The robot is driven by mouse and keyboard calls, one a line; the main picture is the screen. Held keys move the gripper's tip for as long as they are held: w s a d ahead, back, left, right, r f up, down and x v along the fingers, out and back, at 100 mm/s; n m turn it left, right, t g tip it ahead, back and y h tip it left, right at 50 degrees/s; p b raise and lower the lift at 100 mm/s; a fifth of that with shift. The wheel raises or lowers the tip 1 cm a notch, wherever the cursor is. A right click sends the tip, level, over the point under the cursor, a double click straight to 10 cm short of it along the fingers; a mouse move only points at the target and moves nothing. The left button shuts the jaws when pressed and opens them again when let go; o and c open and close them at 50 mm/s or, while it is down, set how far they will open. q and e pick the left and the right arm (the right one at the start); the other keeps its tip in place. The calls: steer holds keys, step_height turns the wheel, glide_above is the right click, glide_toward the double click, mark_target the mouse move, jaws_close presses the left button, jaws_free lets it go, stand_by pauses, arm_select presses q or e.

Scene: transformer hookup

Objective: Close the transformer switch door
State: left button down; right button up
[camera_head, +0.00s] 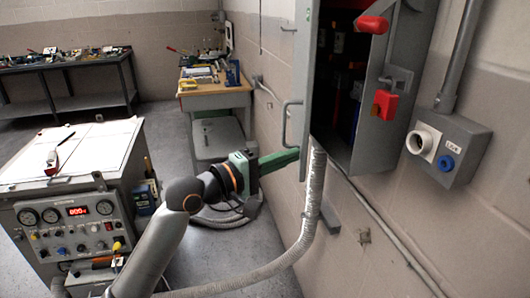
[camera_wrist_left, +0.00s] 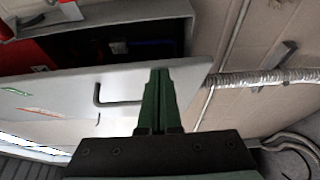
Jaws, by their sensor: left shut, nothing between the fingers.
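The grey transformer switch door (camera_head: 303,85) stands open at the left side of the wall-mounted switch box (camera_head: 389,115); the dark interior shows behind it. A bar handle (camera_head: 287,122) is on the door's outer face. In the left wrist view the door (camera_wrist_left: 60,92) spans the picture, with its handle (camera_wrist_left: 101,90) left of the fingers. My left gripper (camera_head: 296,154) is shut and empty, its green fingers at the lower part of the door, below the handle. The fingertips (camera_wrist_left: 160,72) overlap the door face; I cannot tell whether they touch. My right gripper is not in view.
A flexible metal conduit (camera_head: 312,195) hangs right beside the left gripper. A red knob (camera_head: 372,24) and red latch (camera_head: 385,103) are on the box. A socket box (camera_head: 450,148) is right of it. A control cabinet (camera_head: 75,215) stands at left; a workbench (camera_head: 215,98) is behind.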

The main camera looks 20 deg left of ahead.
arm_select(q)
steer(key=w+d+n+t+y, duration=0.1)
steer(key=w+d+n+y, duration=0.1)
steer(key=d, duration=0.6)
steer(key=shift+w+n+t+y, duration=0.35)
steer(key=shift+w+y, duration=0.25)
steer(key=shift+y, duration=0.2)
